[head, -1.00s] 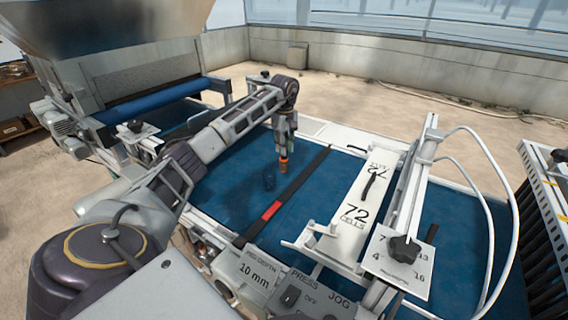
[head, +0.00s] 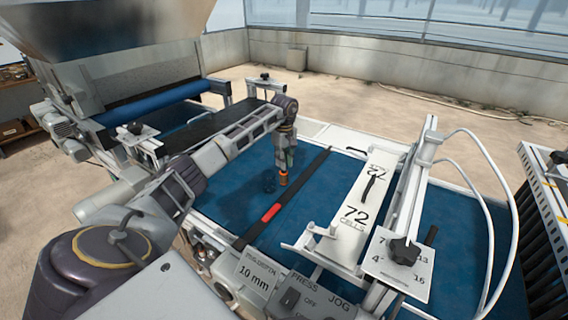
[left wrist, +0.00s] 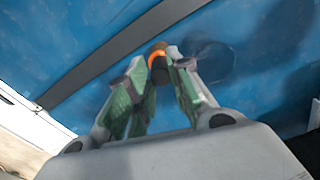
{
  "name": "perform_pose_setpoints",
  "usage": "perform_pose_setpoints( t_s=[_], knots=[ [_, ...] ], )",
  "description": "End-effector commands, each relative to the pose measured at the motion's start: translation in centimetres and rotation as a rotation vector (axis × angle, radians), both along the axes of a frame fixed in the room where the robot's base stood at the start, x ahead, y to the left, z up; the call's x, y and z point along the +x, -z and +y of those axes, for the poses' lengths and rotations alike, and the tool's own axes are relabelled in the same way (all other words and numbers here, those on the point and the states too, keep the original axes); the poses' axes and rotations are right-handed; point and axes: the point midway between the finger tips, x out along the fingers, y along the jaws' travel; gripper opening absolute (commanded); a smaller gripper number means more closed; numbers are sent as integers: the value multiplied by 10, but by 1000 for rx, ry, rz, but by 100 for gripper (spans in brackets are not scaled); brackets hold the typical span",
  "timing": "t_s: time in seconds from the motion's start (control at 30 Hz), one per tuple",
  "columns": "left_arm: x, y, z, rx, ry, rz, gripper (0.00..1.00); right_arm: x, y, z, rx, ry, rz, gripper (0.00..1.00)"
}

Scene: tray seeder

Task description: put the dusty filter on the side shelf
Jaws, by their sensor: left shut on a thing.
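My left gripper (head: 285,160) points down over the blue belt. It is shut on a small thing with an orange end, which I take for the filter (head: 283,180). In the left wrist view, the green-padded fingers (left wrist: 160,80) close around the filter (left wrist: 159,65), of which an orange band and a dark part show. Most of it is hidden between the fingers, and I cannot see dust on it. A brown shelf (head: 15,133) stands at the far left edge; I cannot tell whether it is the side shelf. My right gripper is out of view.
The blue belt (head: 330,195) lies below, crossed by a black bar (head: 300,182) with a red mark close right of the gripper. A dark round patch (head: 269,185) shows beside the filter. The white "72 cells" plate (head: 357,212) and rail (head: 410,195) stand right.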

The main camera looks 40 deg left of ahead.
Motion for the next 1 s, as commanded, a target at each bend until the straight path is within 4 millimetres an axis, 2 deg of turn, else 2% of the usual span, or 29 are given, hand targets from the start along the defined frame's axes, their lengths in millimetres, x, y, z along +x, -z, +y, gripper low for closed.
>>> perform_pose_setpoints(
  t_s=[0.1, 0.4, 0.57, 0.6, 0.77, 1.0],
  knots=[
    [0, 9, 0, 0, -1, 1, 0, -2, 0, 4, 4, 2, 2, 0],
    [0, 10, 1, 1, -1, 0, 0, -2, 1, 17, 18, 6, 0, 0],
    [0, 12, 1, 1, -1, 0, 0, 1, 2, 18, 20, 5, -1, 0],
    [0, 13, 1, 1, -1, 0, 22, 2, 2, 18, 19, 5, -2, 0],
    [0, 13, 1, 1, -1, 0, 42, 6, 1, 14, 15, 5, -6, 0],
    [0, 13, 1, 1, -1, 0, 42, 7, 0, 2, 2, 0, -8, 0]
  ],
)
